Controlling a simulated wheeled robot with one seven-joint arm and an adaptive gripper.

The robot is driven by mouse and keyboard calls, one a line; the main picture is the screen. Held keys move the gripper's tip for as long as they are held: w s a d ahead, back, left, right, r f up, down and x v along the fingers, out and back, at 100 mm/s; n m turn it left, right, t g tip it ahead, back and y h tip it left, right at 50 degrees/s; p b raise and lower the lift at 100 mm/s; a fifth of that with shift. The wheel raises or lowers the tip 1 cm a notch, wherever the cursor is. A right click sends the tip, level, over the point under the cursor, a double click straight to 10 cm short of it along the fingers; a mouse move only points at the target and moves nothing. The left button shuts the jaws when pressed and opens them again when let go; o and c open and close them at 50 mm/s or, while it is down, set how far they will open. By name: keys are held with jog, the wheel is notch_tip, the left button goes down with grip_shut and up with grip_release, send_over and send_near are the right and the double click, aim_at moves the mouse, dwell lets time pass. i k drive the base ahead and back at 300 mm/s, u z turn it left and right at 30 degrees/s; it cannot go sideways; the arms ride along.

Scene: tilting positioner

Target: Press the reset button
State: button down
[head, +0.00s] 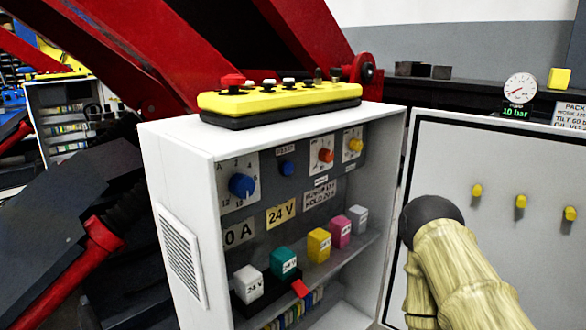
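The reset button (287,168) is a small blue knob on the grey panel inside the open white cabinet (182,185). A label reading RESET sits just above it. Nothing covers the button, and nothing touches it. Part of my arm, in a beige sleeve with a dark rounded end, shows at the lower right in front of the cabinet door. No gripper fingers can be made out.
A larger blue rotary knob (241,185) is left of the button; red (326,155) and yellow (354,145) knobs are to its right. Coloured blocks stand on the shelf below. A yellow pendant (280,98) lies on top. The open door (500,150) is at right.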

aim_at(288, 167)
jog(key=z, duration=1.6)
jog(key=k, duration=2.5)
jog(key=u, duration=0.7)
jog(key=i, duration=1.65)
